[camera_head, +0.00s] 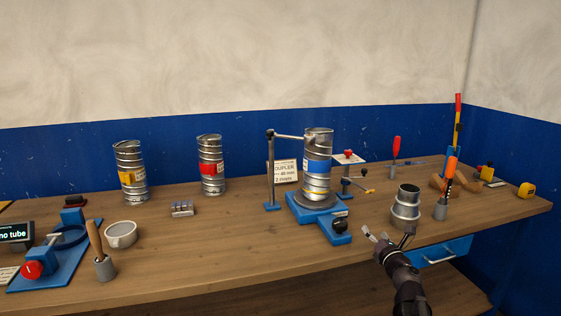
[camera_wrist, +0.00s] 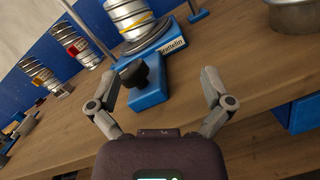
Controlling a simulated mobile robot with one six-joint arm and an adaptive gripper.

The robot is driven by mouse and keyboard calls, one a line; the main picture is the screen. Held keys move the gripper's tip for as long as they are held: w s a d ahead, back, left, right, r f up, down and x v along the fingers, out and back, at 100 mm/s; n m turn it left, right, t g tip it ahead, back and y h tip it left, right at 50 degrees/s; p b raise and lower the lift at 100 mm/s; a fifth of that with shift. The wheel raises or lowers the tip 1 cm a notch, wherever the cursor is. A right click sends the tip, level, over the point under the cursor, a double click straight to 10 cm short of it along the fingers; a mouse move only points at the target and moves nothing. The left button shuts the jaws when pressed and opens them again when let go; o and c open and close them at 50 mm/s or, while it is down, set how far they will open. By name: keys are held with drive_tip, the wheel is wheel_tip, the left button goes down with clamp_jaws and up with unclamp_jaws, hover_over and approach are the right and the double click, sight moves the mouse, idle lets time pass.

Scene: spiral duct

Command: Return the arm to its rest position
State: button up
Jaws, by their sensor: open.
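My gripper (camera_head: 390,240) is open and empty at the front edge of the workbench, on the right side of the head view. In the wrist view its two fingers (camera_wrist: 162,92) are spread wide with nothing between them. A metal coupler (camera_head: 405,206) stands on the bench just behind my gripper; whether they touch is hard to tell. A spiral duct tube with a blue label (camera_head: 317,162) stands upright on a blue fixture (camera_head: 327,222) to the left of my gripper. The fixture's black knob (camera_wrist: 134,73) lies beyond my fingers in the wrist view.
Two more tubes, with a yellow label (camera_head: 130,172) and a red label (camera_head: 211,166), stand at the back left. A white cup (camera_head: 121,234) and a blue clamp device (camera_head: 55,257) are at left. An orange-handled tool (camera_head: 446,182) stands right of the coupler. The front middle of the bench is clear.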

drive_tip(key=s+d+f+m+g+h, duration=0.1)
drive_tip(key=s+f+m+g+h, duration=0.35)
drive_tip(key=m, duration=0.75)
drive_tip(key=s+d+f+m+g+h, duration=0.1)
drive_tip(key=f+m+g+h, duration=0.4)
drive_tip(key=f+m, duration=0.5)
drive_tip(key=s+a+f+m+g+y, duration=0.3)
drive_tip(key=s+a+f+m+g, duration=0.25)
drive_tip(key=s+a+m, duration=0.2)
drive_tip(key=s+a+m+g+y, duration=0.3)
drive_tip(key=s+a+g, duration=0.1)
drive_tip(key=s+a, duration=0.25)
wheel_tip(320, 180, up, 13)
drive_tip(key=s+p, duration=0.1)
drive_tip(key=p, duration=1.2)
drive_tip(key=shift+p, duration=0.3)
drive_tip(key=shift+a+f, duration=0.1)
drive_tip(key=shift+f, duration=0.05)
